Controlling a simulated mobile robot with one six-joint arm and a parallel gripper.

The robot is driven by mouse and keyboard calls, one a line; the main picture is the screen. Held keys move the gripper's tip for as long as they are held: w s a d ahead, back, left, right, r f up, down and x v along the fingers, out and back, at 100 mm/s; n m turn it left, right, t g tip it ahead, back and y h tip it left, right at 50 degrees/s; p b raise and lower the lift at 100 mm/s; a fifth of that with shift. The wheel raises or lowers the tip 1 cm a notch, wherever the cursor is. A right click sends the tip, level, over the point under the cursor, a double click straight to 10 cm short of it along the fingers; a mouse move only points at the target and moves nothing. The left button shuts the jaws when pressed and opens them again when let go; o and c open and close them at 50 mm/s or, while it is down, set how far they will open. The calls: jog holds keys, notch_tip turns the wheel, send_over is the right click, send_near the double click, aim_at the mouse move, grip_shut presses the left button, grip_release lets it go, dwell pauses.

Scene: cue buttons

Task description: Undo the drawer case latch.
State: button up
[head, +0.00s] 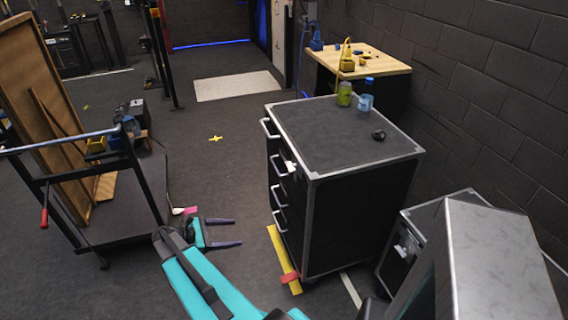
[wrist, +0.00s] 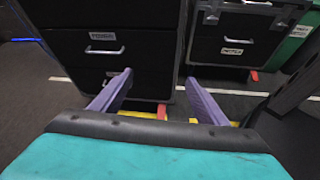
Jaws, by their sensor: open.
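A black drawer case (head: 362,215) with silver edges stands right of centre in the head view. Its drawer front with several silver handles faces left. A small white piece, perhaps the latch (head: 290,168), sits high on that front. In the wrist view the case's lower drawers (wrist: 105,45) show, one with a white label; the upper part is out of view. My gripper (head: 230,232) has two purple fingers spread apart and empty. It is low, left of the case and apart from it. In the wrist view the gripper (wrist: 158,77) points toward the case's lower right edge.
A second black case (wrist: 235,45) with a label and latch stands to the right. A yellow strip (head: 284,260) lies at the drawer case's foot. Bottles (head: 366,95) and a dark knob (head: 379,135) are on its top.

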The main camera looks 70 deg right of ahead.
aim_at(287, 167)
jog(key=s+d+r+g+h+p, duration=0.1)
jog(key=d+r+g, duration=0.1)
jog(key=d+r, duration=0.5)
jog(key=s+d+r+g+h+p, duration=0.1)
jog(key=s+d+r+g+p, duration=0.1)
jog(key=d+r, duration=0.5)
notch_tip(287, 167, up, 5)
jog(key=shift+f+g, duration=0.1)
jog(key=shift+g, duration=0.2)
jog(key=shift+s+d, duration=0.1)
jog(key=shift+s, duration=0.05)
jog(key=p+x, duration=0.4)
jog(key=x, duration=0.9)
jog(key=shift+s+d+p, duration=0.2)
jog(key=shift+p, duration=0.2)
